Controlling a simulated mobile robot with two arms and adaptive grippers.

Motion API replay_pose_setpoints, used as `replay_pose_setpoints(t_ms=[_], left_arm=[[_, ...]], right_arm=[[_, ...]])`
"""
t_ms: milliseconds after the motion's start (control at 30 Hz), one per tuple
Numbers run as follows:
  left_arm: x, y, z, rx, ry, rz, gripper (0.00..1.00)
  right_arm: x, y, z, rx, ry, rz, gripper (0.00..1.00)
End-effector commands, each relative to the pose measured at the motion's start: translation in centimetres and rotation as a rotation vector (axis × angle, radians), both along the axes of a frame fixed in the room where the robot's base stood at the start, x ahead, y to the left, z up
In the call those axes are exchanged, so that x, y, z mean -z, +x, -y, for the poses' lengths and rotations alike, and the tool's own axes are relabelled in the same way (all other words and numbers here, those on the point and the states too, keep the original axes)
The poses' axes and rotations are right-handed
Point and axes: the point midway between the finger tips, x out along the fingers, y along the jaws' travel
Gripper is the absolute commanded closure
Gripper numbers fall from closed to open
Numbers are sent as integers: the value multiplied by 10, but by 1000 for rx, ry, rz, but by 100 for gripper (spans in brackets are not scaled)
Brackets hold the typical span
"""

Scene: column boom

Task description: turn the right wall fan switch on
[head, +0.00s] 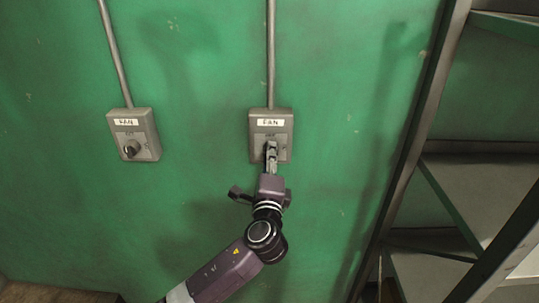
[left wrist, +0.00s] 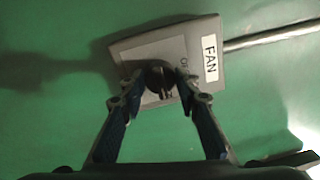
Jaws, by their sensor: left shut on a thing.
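The right wall fan switch (head: 284,115) is a grey box with a white FAN label on the green wall. It also shows in the left wrist view (left wrist: 198,35), tilted, with its dark knob (left wrist: 160,78) near the middle. My left gripper (head: 271,148) is at this box with its fingers closed on the knob, one finger on each side in the left wrist view (left wrist: 158,84). The fingers hide the knob in the head view, and its exact setting is hard to read. My right gripper is not in view.
A second FAN switch box (head: 147,118) with a dark knob (head: 131,147) is on the wall to the left. Conduits (head: 271,55) run up from both boxes. A metal shelf rack (head: 410,130) stands at the right. The wall between the boxes is clear.

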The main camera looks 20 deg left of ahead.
Motion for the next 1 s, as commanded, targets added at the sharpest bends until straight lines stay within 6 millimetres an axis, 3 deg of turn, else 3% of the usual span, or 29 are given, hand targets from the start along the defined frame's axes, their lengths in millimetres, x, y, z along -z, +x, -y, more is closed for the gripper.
replay_pose_setpoints(t_ms=[400,433,600,867,1000], left_arm=[[4,0,1,2,10,-10,95],[4,0,1,2,9,-10,69],[3,0,1,2,8,-7,53],[2,-1,1,1,7,-5,53],[2,-11,4,2,6,-4,53]], right_arm=[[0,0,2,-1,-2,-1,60],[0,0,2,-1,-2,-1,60],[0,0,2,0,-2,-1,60],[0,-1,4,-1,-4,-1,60],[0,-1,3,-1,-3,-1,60]])
